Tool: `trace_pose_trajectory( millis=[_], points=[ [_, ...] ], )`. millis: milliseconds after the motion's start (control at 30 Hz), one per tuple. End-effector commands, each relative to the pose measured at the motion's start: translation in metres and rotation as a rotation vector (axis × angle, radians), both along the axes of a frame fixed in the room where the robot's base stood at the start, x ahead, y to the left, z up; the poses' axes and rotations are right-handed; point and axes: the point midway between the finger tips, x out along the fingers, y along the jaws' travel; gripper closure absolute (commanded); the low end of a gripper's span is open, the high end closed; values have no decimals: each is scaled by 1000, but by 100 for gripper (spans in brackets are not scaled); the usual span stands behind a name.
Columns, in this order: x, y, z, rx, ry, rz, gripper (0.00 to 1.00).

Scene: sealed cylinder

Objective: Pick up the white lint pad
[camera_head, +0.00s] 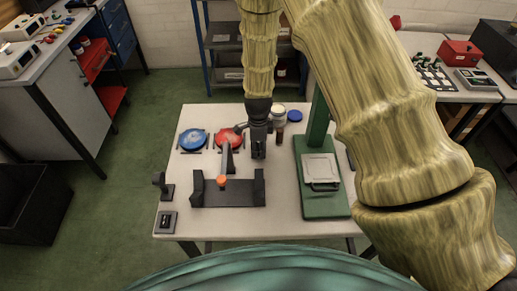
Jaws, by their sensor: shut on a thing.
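My gripper (258,148) hangs from the arm over the middle of the table, just right of the red round dish (219,138). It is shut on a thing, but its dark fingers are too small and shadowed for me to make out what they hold. I cannot clearly pick out the white lint pad. A pale patch shows in the red dish, and a paler one in the blue round dish (186,142); I cannot tell what either is.
A green stand (326,207) with a pale square plate is at right. Small black fixtures (167,221) sit front left.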

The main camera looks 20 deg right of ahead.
Motion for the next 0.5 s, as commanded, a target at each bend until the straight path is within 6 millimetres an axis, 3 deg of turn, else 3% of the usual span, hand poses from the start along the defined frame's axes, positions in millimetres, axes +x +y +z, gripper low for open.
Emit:
trace_pose_trajectory(
  millis=[167,500],
  points=[
    [-2,0,4,0,5,1,81],
    [-1,0,48,0,1,0,81]
  ],
)
